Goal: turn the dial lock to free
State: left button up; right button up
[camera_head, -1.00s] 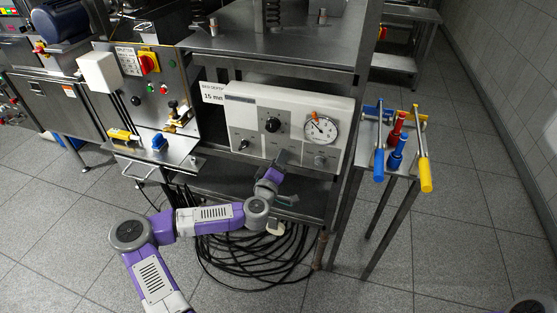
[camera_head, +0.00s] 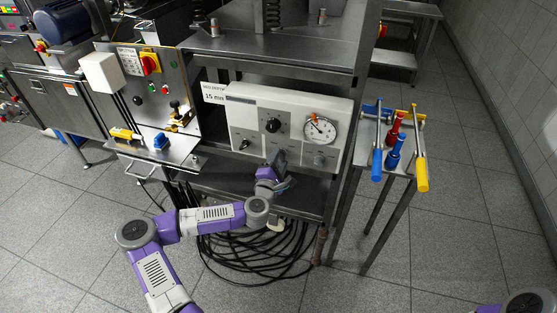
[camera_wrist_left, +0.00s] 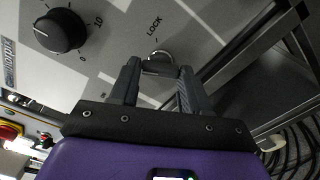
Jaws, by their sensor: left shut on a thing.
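The dial lock is a small silver knob (camera_wrist_left: 158,60) under the printed word LOCK on a pale control panel (camera_head: 240,112). In the wrist view it sits between the fingertips of my left gripper (camera_wrist_left: 158,72), which is shut on it. In the head view my left gripper (camera_head: 279,155) is at the panel's lower middle, below the black knob, and covers the lock. The lock's exact turned position is hard to read.
A black numbered knob (camera_head: 273,126) and a round gauge (camera_head: 320,130) are close above the gripper. A steel frame leg (camera_head: 348,190) stands right of the panel. A stand with blue, red and yellow handles (camera_head: 422,175) is farther right. Coiled black cables lie below.

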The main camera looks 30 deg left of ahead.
pick_arm(q)
jog(key=shift+n, duration=1.9)
jog(key=o, duration=1.1)
jog(key=shift+c, duration=0.2)
jog(key=p+v, duration=0.1)
jog(key=v, duration=0.6)
jog(key=shift+s, duration=0.3)
